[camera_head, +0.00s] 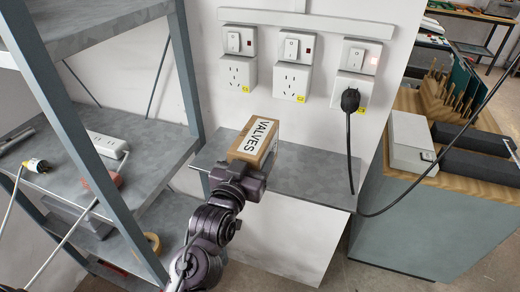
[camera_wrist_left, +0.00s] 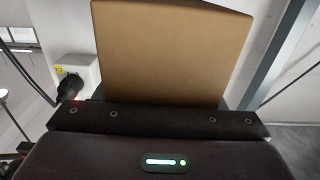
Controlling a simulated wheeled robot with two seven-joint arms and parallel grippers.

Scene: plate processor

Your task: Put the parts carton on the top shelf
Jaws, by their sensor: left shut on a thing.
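The carton's plain brown face (camera_wrist_left: 170,50) fills the upper middle of the left wrist view, above the dark gripper jaw (camera_wrist_left: 160,120). The top shelf (camera_head: 95,22) of the grey rack is at the upper left, to the left of the carton and higher in the picture. My right gripper is not in view.
A rack post (camera_head: 186,70) stands between carton and rack. The middle shelf (camera_head: 150,140) holds a white power strip (camera_head: 107,145) and a plug (camera_head: 37,165). Several wall sockets are behind the carton; a black plug and cable (camera_head: 350,100) hang right. The visible top shelf is bare.

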